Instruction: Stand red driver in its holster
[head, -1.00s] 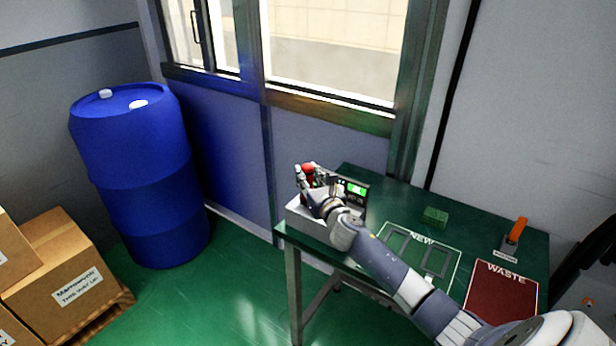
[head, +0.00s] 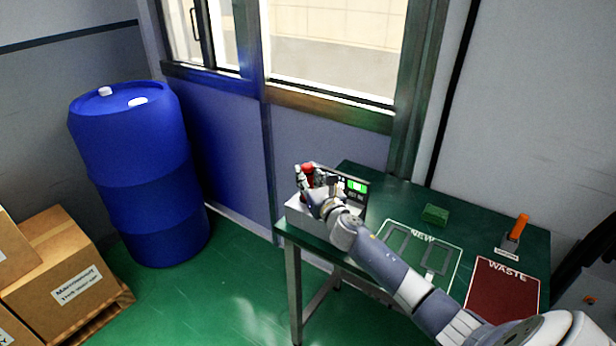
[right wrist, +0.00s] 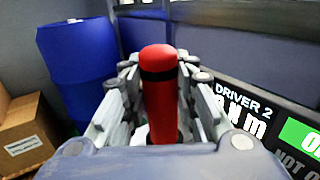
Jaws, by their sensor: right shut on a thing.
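The red driver (head: 307,169) is upright in my right gripper at the left end of the table. In the right wrist view its red handle (right wrist: 160,95) with a black band stands between the two fingers of my right gripper (right wrist: 160,118), which is shut on it. In the head view the right gripper (head: 308,186) is small and partly hidden by its own wrist. A light grey box (head: 300,218) sits under the gripper. The driver's lower end and any holster opening are hidden. My left gripper is not in view.
A black panel with a green display (head: 357,187), reading DRIVER 2 in the wrist view, stands right of the gripper. The green table (head: 390,192) also holds a green block (head: 435,215), an orange-handled tool (head: 519,228) and a red WASTE mat (head: 503,290). A blue barrel (head: 140,180) stands left.

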